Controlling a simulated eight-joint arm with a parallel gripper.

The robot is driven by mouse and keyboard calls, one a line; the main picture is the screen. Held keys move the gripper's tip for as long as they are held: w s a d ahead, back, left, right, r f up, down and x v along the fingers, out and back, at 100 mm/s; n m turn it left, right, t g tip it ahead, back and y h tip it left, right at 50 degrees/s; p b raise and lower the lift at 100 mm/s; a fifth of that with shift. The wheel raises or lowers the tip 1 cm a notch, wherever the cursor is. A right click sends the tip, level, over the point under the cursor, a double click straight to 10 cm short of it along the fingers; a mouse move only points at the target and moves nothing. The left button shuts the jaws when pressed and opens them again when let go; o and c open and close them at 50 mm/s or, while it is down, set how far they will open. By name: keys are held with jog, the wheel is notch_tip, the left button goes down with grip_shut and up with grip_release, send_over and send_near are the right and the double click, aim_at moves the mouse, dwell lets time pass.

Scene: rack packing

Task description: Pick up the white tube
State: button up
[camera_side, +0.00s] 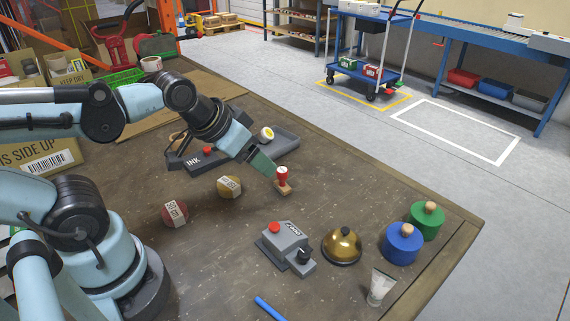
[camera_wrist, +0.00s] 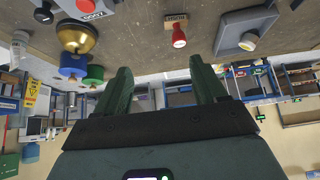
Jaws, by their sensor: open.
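The white tube (camera_side: 380,287) stands near the front right edge of the table, in front of the blue knobbed cylinder.
A brass bell (camera_side: 342,246), a grey control box (camera_side: 286,246), blue (camera_side: 402,245) and green (camera_side: 427,221) knobbed cylinders stand near the tube. A blue pen (camera_side: 269,308) lies at the front. A grey tray (camera_side: 286,142) is behind my gripper. Table centre has free room.

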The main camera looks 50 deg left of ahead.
dwell(0.6)
jog(key=n+g, duration=0.2)
jog(key=g, duration=0.5)
send_over(382, 281)
jog(key=f, duration=1.1)
jog(key=shift+w+a, duration=0.1)
jog(key=shift+w, duration=0.15)
jog(key=shift+r, duration=0.1)
jog(key=c, duration=1.1)
